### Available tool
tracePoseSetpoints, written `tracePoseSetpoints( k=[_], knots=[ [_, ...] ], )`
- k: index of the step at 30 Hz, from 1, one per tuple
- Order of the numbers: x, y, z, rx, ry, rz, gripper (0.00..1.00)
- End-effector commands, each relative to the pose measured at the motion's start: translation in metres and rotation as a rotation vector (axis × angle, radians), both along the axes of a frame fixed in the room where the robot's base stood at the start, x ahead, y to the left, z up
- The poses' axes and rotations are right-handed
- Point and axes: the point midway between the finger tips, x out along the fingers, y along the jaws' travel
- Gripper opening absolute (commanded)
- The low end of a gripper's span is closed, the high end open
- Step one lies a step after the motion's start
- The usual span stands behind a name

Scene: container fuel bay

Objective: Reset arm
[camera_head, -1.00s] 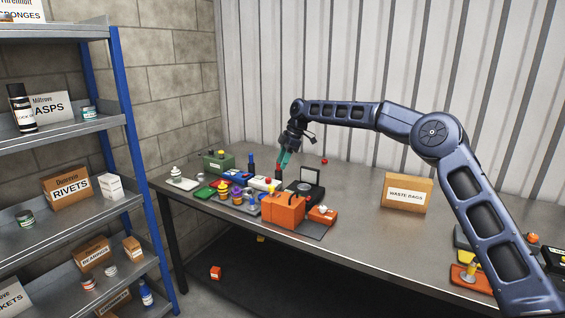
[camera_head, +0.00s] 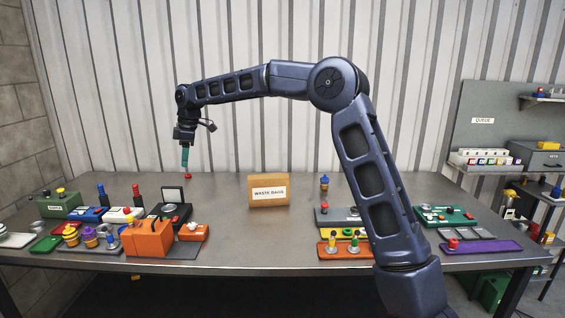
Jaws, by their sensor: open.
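My gripper (camera_head: 185,161) points down at the end of my dark blue arm, left of the picture's middle. Its teal fingers are open; the gap between them is too small to make out, and I see nothing held. The fingertips show just above a small red object (camera_head: 187,176) on the table, and I cannot tell how far apart they are. My arm arches across the middle of the view, and its lower links hide part of the table on the right.
The grey table (camera_head: 260,235) holds a waste bags box (camera_head: 268,191) in the middle. An orange box (camera_head: 148,239), a black open case (camera_head: 170,212) and several small items crowd the left. Trays, including a purple one (camera_head: 482,247), stand right. The table's centre front is clear.

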Motion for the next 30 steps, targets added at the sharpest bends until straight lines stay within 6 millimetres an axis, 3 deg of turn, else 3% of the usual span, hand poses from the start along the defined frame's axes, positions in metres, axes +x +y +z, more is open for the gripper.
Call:
tracePoseSetpoints(
  k=[1,14,23,30],
  knots=[
    [0.001,-0.019,0.008,-0.009,-0.014,-0.041,0.46],
    [-0.004,-0.181,0.048,-0.054,-0.092,-0.431,0.46],
    [-0.030,-0.296,0.062,-0.055,-0.128,-0.726,0.46],
    [-0.064,-0.385,0.063,-0.035,-0.146,-0.969,0.46]
  ],
)
